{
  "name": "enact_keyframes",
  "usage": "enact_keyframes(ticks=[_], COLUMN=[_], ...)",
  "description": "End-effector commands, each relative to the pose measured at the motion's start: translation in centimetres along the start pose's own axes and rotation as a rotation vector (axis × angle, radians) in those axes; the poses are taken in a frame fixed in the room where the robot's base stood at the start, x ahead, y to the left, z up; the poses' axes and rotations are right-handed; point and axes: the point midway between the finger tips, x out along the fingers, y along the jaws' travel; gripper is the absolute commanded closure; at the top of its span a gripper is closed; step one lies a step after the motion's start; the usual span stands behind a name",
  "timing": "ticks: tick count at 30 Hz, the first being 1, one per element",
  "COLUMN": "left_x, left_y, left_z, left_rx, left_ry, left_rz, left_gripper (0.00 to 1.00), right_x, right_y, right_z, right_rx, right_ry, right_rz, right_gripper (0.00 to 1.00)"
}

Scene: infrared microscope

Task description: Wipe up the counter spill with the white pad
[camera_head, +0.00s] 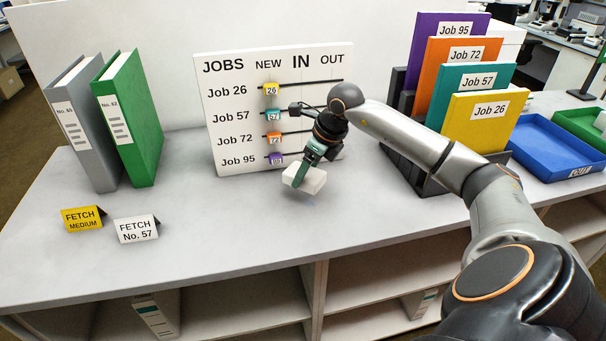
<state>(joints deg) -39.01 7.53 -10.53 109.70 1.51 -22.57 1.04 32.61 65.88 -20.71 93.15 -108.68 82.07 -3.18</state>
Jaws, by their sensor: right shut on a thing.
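The white pad (312,184) is a small white block in front of the jobs board, over the middle of the counter (250,225). My right gripper (303,172) reaches in from the right and is shut on the pad from above. The pad is a little tilted, with a faint shadow near it. I cannot tell whether it touches the counter. No spill can be made out on the visible counter; the area under and behind the pad is hidden. My left gripper is not in view.
The jobs board (225,130) with small coloured tags stands just behind my gripper. Grey (85,125) and green (130,115) binders and two FETCH cards (136,229) are at left. Coloured job folders (490,125) and a blue tray (560,145) are at right. The front middle counter is clear.

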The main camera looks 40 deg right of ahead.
Motion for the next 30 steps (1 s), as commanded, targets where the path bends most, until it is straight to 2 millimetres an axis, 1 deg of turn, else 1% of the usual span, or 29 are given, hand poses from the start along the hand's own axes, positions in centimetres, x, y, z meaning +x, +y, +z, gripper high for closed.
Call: enact_keyframes(ticks=[1,6,9,30], left_x=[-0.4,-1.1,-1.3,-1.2], left_y=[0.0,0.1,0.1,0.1], left_z=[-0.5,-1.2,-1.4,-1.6], left_rx=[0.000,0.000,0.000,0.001], left_ry=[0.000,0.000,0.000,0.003], left_rz=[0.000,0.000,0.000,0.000], left_gripper=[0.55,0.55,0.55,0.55], right_x=[-0.8,-2.3,-2.9,-3.0], right_y=[-0.2,-0.6,-0.8,-0.8], right_z=[0.2,0.5,0.6,0.6], right_rx=[0.001,0.001,0.001,0.000], right_ry=[-0.001,-0.001,0.000,0.000], right_rz=[-0.002,-0.002,-0.002,-0.001], right_gripper=[0.71,0.71,0.71,0.71])
